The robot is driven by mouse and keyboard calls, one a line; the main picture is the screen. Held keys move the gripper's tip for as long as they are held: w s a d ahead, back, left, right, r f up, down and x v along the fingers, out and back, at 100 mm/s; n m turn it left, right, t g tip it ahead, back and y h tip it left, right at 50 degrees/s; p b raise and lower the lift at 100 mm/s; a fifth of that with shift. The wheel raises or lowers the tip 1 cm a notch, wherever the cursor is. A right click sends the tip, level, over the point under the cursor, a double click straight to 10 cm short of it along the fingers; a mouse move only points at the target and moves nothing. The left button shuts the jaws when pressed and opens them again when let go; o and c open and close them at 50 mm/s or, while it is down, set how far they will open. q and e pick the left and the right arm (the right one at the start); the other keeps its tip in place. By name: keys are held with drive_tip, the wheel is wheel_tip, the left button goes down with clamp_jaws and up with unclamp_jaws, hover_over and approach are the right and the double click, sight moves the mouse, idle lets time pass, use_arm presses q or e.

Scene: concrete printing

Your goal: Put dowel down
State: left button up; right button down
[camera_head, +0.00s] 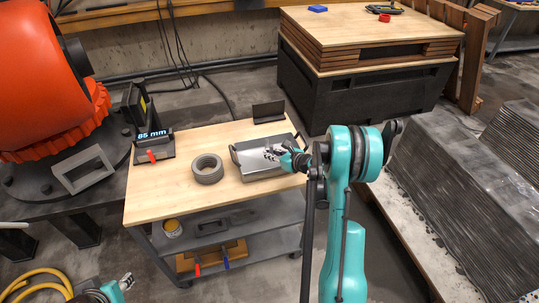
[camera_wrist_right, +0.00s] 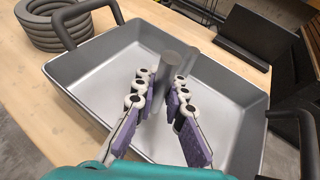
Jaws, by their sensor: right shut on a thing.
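The grey dowel (camera_wrist_right: 176,56) is a short cylinder between the fingers of my right gripper (camera_wrist_right: 165,95), which is shut on it. The dowel tilts in the right wrist view, and its lower part is partly hidden by the fingers. My right gripper (camera_head: 273,154) is over the grey metal tray (camera_head: 250,170) with dark handles. The tray (camera_wrist_right: 95,75) otherwise looks empty; I cannot tell whether the dowel touches its floor. My left gripper (camera_head: 126,282) is small at the lower left of the head view, away from the cart, and its finger opening is unclear.
The tray stands on a wooden-topped cart (camera_head: 160,200). Grey stacked rings (camera_head: 207,169) lie left of it, a dark bracket (camera_head: 268,112) behind. A display reading 65 mm (camera_head: 153,138) stands at the back left. Layered concrete (camera_head: 440,190) is at right. The cart's front left is clear.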

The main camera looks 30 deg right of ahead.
drive_tip(key=shift+f+b, duration=0.55)
drive_tip(key=shift+b, duration=0.2)
drive_tip(key=c, duration=1.6)
unclamp_jaws()
